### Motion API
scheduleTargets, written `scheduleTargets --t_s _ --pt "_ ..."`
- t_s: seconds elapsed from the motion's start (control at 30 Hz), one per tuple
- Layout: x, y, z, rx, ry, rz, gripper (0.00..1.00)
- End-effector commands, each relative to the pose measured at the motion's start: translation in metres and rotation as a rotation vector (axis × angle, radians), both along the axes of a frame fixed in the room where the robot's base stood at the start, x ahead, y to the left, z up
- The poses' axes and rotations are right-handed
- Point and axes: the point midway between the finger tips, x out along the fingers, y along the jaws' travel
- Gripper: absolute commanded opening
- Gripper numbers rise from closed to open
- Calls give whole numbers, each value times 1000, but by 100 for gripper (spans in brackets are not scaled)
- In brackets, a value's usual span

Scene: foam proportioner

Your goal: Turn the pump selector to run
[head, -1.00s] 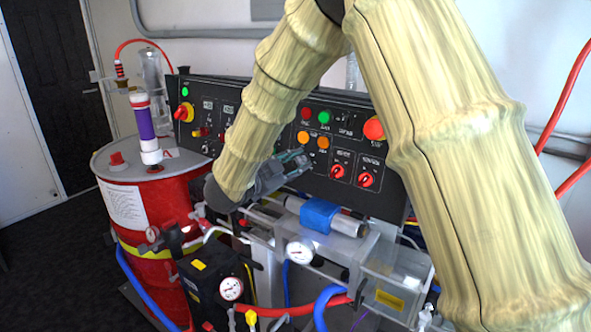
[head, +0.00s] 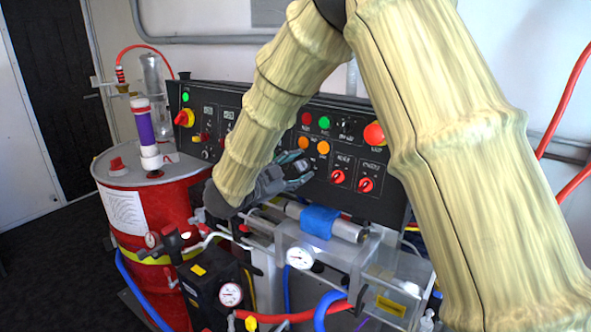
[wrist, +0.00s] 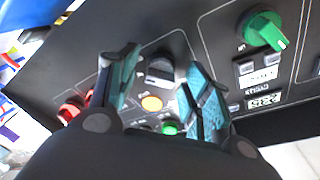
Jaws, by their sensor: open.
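My gripper (head: 303,168) is open in front of the black control panel (head: 395,212), its fingertips close to the panel face. In the wrist view my gripper (wrist: 162,68) has its two teal-padded fingers spread, with a black rotary knob (wrist: 160,72) showing between them. Whether the fingers touch this knob cannot be told. Two red rotary knobs (head: 338,176) and (head: 365,185) are on the panel to the right of my gripper. The panel lettering is too small to read, so which knob is the pump selector is not clear.
A red mushroom button (head: 374,133) is at the panel's right. Below are a clear box (head: 395,275), a blue-wrapped cylinder (head: 320,221) and gauges (head: 299,257). A red drum (head: 150,205) stands left.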

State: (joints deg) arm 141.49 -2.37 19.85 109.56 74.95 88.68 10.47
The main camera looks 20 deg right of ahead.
Motion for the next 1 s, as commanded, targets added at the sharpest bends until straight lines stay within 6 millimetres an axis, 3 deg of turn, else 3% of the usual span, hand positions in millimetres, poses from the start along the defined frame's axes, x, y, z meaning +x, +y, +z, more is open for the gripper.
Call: scheduleTargets --t_s 0.17,0.7,1.0 --pt "-7 14 1 -1 0 2 49" --pt "-52 90 6 0 0 1 49" --pt "-60 102 6 1 0 1 49"
